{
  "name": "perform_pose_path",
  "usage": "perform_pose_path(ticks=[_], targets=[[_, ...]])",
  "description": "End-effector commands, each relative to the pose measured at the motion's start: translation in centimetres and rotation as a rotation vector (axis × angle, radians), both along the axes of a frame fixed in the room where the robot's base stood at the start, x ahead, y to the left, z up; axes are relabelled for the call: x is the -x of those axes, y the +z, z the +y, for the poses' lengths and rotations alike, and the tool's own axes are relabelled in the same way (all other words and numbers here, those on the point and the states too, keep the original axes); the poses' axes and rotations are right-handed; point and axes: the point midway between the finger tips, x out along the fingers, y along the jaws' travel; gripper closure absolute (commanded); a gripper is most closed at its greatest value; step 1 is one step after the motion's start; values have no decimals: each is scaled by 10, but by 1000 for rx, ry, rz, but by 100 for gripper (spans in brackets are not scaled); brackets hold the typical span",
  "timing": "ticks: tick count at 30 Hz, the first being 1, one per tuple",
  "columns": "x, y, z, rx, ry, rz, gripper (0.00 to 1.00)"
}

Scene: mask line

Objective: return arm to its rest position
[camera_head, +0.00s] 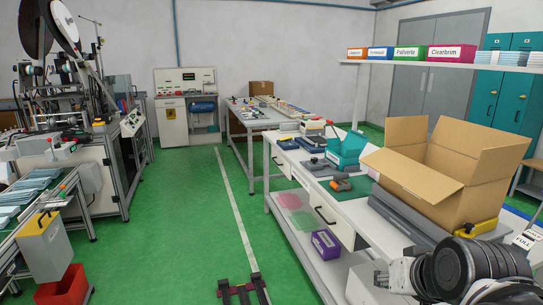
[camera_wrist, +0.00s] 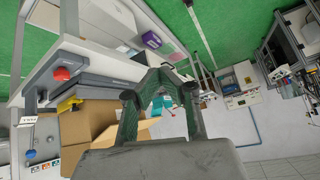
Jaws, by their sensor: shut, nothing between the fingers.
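My gripper (camera_wrist: 161,76) shows in the wrist view with its dark fingertips together and nothing between them. It is in the air, and no object touches the fingers. Part of my arm (camera_head: 470,268) shows at the bottom right of the head view, beside the workbench and in front of the open cardboard box. My gripper's fingers cannot be made out in the head view.
The workbench (camera_head: 378,228) holds an open cardboard box (camera_head: 465,182), a teal bin (camera_head: 345,150) and an orange-black tool (camera_head: 341,184). A shelf with labelled boxes (camera_head: 452,53) is above. A purple box (camera_head: 326,244) sits on the lower shelf.

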Motion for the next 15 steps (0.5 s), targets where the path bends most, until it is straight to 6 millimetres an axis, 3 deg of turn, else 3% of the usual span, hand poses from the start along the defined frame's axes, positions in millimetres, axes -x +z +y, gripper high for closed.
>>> perform_pose_path(ticks=[3,6,15], targets=[[31,-3,15,61,62,54,100],[47,-7,20,98,92,84,100],[58,-10,22,126,110,106,100]])
